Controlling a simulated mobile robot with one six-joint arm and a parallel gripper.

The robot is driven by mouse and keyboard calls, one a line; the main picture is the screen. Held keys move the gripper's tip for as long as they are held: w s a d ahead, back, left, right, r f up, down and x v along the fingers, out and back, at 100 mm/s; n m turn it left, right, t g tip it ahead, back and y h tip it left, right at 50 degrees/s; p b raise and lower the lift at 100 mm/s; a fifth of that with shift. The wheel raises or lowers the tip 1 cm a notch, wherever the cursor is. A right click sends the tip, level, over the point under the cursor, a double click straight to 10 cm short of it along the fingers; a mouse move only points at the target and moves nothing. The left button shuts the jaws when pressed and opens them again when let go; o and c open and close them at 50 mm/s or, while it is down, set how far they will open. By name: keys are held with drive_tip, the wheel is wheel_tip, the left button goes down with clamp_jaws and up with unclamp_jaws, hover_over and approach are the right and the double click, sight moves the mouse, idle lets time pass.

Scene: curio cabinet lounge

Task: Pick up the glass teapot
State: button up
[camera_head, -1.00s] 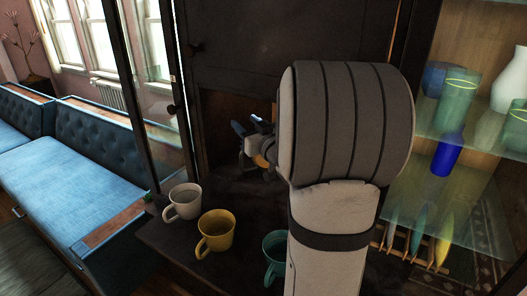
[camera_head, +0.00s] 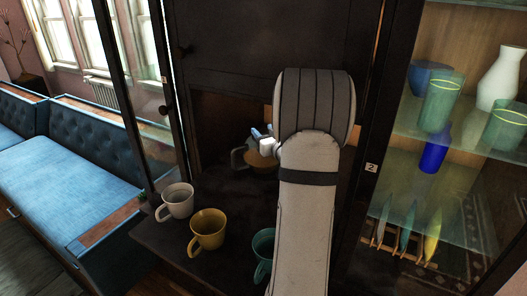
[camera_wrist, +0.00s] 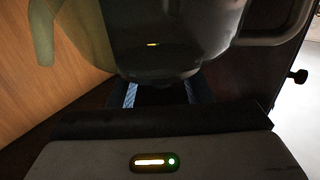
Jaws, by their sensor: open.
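The glass teapot (camera_wrist: 165,45) fills the upper part of the wrist view, dark and see-through. Its spout (camera_wrist: 43,32) points left and its handle is at the right. In the head view the teapot (camera_head: 240,159) stands in the dark cabinet recess, partly hidden by my arm. My gripper (camera_head: 262,136) is at the teapot in the head view. In the wrist view my gripper (camera_wrist: 160,94) is open, its fingers apart just below and in front of the teapot's base. I cannot tell whether they touch it.
A white mug (camera_head: 177,201), a yellow mug (camera_head: 207,230) and a teal mug (camera_head: 263,248) stand on the dark shelf (camera_head: 165,240) in front of the recess. Glass shelves with vases (camera_head: 499,80) are at the right. A blue bench (camera_head: 75,165) is at the left.

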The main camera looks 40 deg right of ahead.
drive_tip(key=shift+w, duration=0.3)
drive_tip(key=shift+c, duration=0.3)
clamp_jaws()
idle(0.8)
drive_tip(key=shift+r, duration=0.1)
